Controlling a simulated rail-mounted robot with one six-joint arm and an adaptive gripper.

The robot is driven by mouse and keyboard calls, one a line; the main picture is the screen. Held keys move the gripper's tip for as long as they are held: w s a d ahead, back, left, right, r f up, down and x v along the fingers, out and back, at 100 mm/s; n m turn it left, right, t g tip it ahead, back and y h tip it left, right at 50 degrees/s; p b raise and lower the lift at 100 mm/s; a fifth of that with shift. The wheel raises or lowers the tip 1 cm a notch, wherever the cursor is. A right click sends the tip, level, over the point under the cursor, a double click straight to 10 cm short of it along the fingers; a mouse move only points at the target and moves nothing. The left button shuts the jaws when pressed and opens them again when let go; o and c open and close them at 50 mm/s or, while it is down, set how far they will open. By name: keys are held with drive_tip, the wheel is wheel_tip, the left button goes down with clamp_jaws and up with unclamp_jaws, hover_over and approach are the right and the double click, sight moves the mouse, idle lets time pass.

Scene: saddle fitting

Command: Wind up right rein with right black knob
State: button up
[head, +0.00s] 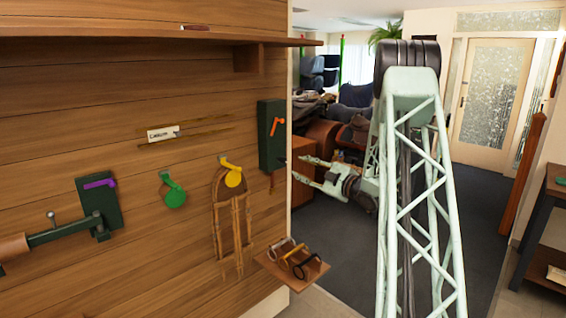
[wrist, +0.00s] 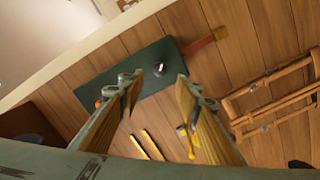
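The right dark green box (head: 265,150) is mounted at the wall's right edge, with an orange lever (head: 277,126) on its face. A short brown strap, likely the right rein (head: 271,184), hangs below it. In the wrist view the green box (wrist: 120,65) lies beyond my fingers, with a small dark knob (wrist: 158,71) on its face and the brown strap (wrist: 203,46) leaving its edge. My gripper (head: 302,170) is open and empty, right of the box and apart from it. It also shows in the wrist view (wrist: 158,88), fingers spread.
A green hook (head: 173,196) and another green box (head: 83,188) with a purple lever are further left. A small wooden shelf (head: 268,264) juts out below. Brown furniture (head: 322,134) stands behind my arm.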

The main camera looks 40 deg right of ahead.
sight(285, 161)
drive_tip(key=w, duration=0.8)
drive_tip(key=w+b, duration=0.1)
drive_tip(key=w, duration=0.3)
drive_tip(key=shift+a, duration=0.25)
drive_tip(key=c, duration=0.9)
